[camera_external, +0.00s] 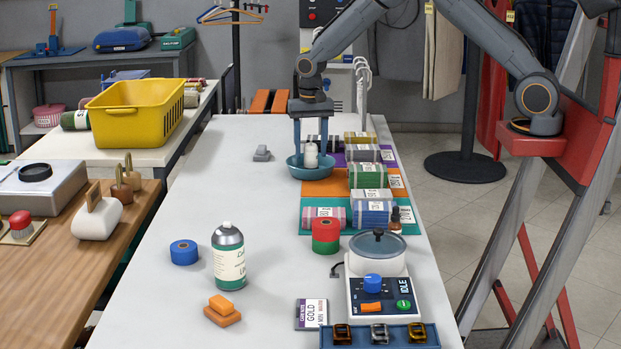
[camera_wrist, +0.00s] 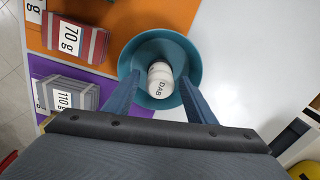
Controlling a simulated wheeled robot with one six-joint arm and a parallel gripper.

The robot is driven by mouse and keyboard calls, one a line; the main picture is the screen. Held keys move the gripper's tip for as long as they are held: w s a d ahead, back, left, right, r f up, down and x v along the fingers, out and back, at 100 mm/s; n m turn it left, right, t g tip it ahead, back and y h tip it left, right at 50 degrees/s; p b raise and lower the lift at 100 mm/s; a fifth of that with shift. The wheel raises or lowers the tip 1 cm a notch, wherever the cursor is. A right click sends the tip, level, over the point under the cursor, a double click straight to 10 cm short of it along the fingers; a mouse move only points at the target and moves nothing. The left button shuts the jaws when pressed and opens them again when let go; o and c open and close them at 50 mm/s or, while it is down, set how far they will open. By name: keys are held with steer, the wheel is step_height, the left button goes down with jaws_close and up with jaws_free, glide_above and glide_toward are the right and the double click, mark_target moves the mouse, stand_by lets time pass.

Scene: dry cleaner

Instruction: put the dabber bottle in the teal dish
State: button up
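The dabber bottle (camera_external: 311,156) is small and white and stands inside the teal dish (camera_external: 312,174). In the wrist view the bottle (camera_wrist: 160,80), marked "DAB", sits within the rim of the dish (camera_wrist: 190,62). Its base is hidden by the dish wall in the external view. My gripper (camera_external: 310,150) points down over the dish, one finger on each side of the bottle. In the wrist view my gripper (camera_wrist: 160,97) is open, with gaps between its fingers and the bottle.
The table left of the dish is mostly clear.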

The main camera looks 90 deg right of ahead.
step_height(320, 180, up, 12)
steer(key=b, duration=0.3)
steer(key=s+a+f+n, duration=0.3)
steer(key=s+a+n, duration=0.5)
steer(key=a, duration=0.6)
steer(key=s+a+f+n, duration=0.2)
steer(key=s+a+n, duration=0.2)
steer(key=s, duration=0.5)
steer(key=s+a+f+n, duration=0.2)
steer(key=s+a+n, duration=0.1)
steer(key=s+a, duration=0.4)
steer(key=shift+s+f+n+t, duration=0.3)
steer(key=shift+s+f+n, duration=0.1)
steer(key=shift+s, duration=0.65)
